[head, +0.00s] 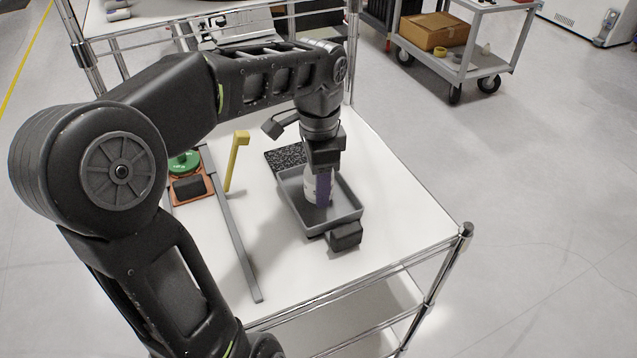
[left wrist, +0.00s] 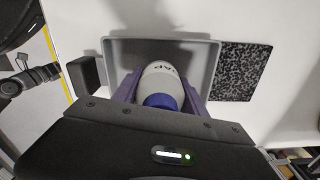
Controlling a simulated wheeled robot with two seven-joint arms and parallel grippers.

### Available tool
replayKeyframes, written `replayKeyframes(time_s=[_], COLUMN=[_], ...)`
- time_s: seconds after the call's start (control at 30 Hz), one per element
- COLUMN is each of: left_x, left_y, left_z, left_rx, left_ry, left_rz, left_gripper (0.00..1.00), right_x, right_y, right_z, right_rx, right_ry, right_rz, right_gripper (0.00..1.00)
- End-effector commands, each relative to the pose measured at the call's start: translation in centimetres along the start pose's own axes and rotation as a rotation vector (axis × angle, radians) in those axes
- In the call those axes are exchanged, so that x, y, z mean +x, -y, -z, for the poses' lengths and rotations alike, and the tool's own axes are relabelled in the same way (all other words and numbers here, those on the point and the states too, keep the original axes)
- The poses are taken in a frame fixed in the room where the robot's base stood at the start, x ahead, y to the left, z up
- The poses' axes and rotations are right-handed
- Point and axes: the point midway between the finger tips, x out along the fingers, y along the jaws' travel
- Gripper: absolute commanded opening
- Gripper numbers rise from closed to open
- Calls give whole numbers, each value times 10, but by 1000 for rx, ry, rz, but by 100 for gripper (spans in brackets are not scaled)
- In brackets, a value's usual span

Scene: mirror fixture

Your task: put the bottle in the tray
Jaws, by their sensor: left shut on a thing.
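The bottle (left wrist: 160,82) is white with a purple-blue cap end and dark lettering, and lies between the fingers in the left wrist view. In the head view the bottle (head: 311,188) shows as a white and purple shape inside the outline of the grey tray (head: 337,220). The tray's rim also shows in the left wrist view (left wrist: 206,48). My left gripper (head: 321,178) is shut on the bottle, over the tray. Whether the bottle's base touches the tray floor is hidden. My right gripper is not in view.
A dark block (head: 345,236) stands at the tray's near edge, and a black speckled pad (head: 284,158) lies at its far side. A yellow bracket (head: 236,160), a long grey bar (head: 238,245) and an orange piece with a green disc (head: 184,163) lie to the left. The white tabletop's right side is clear.

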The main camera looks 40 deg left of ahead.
Motion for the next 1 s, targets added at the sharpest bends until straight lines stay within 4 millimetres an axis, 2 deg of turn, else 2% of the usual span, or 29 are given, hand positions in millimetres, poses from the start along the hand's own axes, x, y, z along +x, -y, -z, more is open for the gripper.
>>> replayKeyframes(time_s=[0.1,0.47,0.5,0.73,1.0], left_x=[8,12,11,11,9], left_y=[0,0,0,0,0], left_z=[0,0,0,0,0], left_rx=[0,1,1,0,0], left_ry=[0,-1,0,0,0], left_rz=[0,1,1,1,1], left_gripper=[5,5,53,72,72], right_x=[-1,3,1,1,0], right_y=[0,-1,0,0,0], right_z=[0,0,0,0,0], right_rx=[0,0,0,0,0], right_ry=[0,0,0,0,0], right_rz=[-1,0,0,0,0], right_gripper=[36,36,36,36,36])
